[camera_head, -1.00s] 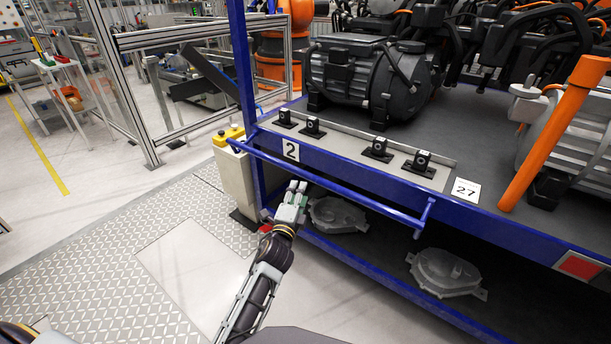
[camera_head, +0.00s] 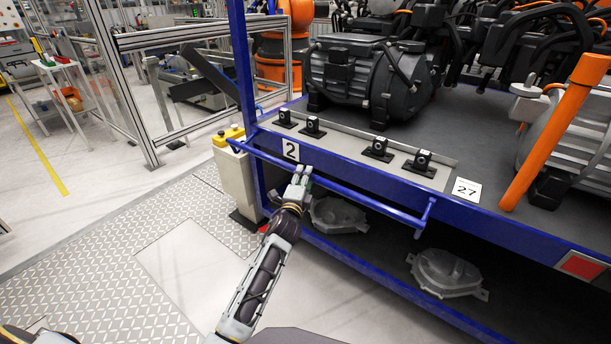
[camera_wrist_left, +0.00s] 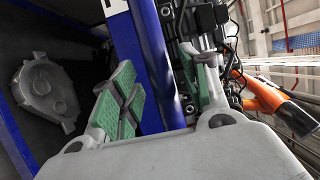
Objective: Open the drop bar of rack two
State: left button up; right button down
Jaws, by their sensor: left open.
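The blue drop bar (camera_head: 365,199) of rack two runs along the front of the rack, below the shelf edge with the "2" label (camera_head: 291,150). My left gripper (camera_head: 301,175) is at the bar, under that label. In the left wrist view, the blue bar (camera_wrist_left: 151,65) passes between the open green-padded fingers of my left gripper (camera_wrist_left: 165,92). The fingers stand on both sides of the bar. I cannot tell whether either finger touches it. My right gripper is out of view.
Black locating blocks (camera_head: 376,149) sit on the shelf above the bar, with a grey drive unit (camera_head: 365,75) behind. Grey castings (camera_head: 447,272) lie on the lower shelf. A pale post with a yellow top (camera_head: 233,175) stands left of the rack. Open floor lies in front.

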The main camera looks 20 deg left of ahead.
pick_arm(q)
jog(key=shift+w, duration=1.15)
jog(key=shift+c, duration=0.3)
grip_shut()
